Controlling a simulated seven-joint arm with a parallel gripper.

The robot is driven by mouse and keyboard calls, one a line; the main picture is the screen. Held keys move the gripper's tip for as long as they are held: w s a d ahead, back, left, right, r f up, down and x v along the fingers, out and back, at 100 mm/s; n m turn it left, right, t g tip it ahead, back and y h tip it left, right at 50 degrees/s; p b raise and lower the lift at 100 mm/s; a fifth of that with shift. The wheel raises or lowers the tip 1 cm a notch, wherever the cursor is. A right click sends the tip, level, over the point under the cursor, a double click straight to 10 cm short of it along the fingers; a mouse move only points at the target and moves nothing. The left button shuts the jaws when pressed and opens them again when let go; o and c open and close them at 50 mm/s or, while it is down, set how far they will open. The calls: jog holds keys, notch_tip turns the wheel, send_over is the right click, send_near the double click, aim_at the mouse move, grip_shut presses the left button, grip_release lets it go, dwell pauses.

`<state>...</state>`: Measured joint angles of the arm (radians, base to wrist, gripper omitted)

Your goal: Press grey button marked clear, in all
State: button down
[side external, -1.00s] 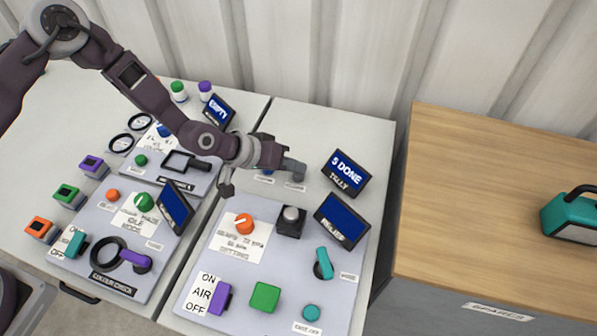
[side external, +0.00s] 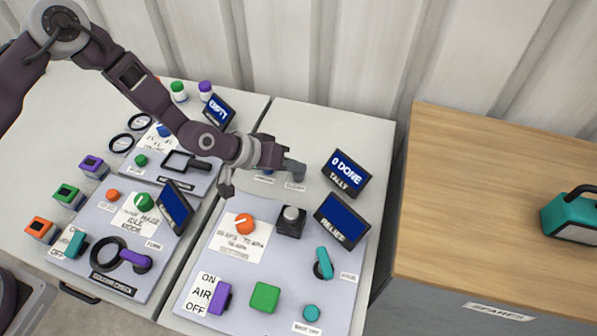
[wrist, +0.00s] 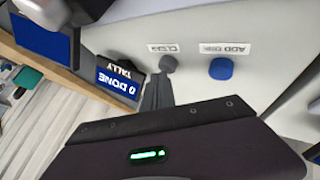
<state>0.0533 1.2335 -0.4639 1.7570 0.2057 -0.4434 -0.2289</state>
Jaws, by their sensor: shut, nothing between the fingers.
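The grey button (wrist: 168,63) sits beside a small label that reads CLEAR in the wrist view, on the light table top. My gripper (wrist: 160,76) is shut and empty, with its fingertips at the grey button; I cannot tell whether they touch it. In the side external view my gripper (side external: 293,168) is above the CLEAR label (side external: 294,187) and mostly hides the button. The tally display (side external: 346,173) reads "0 DONE" and also shows in the wrist view (wrist: 117,83).
A blue button (wrist: 221,68) labelled ADD ONE is next to the grey one. A wooden cabinet (side external: 480,190) stands at right.

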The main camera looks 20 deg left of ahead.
aim_at(294, 175)
jog(key=shift+r, duration=0.6)
jog(key=shift+r, duration=0.1)
jog(key=shift+r, duration=2.4)
